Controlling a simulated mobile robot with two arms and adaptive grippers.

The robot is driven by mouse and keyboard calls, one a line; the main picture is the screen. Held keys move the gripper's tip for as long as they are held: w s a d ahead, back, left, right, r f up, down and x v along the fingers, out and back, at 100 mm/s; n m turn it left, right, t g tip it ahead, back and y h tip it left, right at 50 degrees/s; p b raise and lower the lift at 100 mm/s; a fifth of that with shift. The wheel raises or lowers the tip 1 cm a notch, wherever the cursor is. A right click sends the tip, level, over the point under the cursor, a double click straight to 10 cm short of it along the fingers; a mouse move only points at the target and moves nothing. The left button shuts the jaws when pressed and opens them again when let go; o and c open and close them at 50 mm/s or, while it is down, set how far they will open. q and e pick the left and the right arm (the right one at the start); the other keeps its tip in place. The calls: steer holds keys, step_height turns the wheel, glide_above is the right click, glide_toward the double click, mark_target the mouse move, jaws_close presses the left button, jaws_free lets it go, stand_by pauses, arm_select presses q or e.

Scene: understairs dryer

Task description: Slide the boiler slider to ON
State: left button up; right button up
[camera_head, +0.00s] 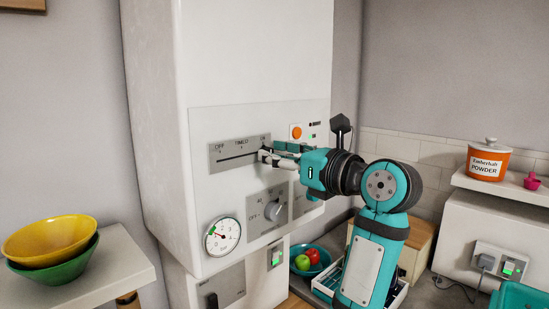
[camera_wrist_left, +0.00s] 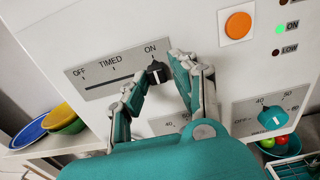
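The boiler slider's dark knob (camera_wrist_left: 157,72) sits at the right end of its track, below the ON label, in the left wrist view. The grey slider plate (camera_head: 231,156) carries the labels OFF, TIMED and ON from left to right in the head view. My left gripper (camera_wrist_left: 160,74) is at the knob, one finger on each side, the fingertips close against it. In the head view my left gripper (camera_head: 271,155) is at the plate's right end and mostly hides the knob. My right gripper is not in view.
An orange button (camera_wrist_left: 238,25) is up and right of the slider, with a lit green ON light (camera_wrist_left: 293,27). A round dial (camera_head: 275,211) and a gauge (camera_head: 222,237) are below. Bowls (camera_head: 52,247) stand on a shelf at left.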

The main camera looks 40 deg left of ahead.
arm_select(q)
steer(key=shift+o, duration=1.2)
steer(key=shift+w+f, duration=0.1)
steer(key=shift+w, duration=0.1)
steer(key=d, duration=0.7)
steer(key=shift+s+d, duration=0.25)
steer(key=shift+s, duration=0.1)
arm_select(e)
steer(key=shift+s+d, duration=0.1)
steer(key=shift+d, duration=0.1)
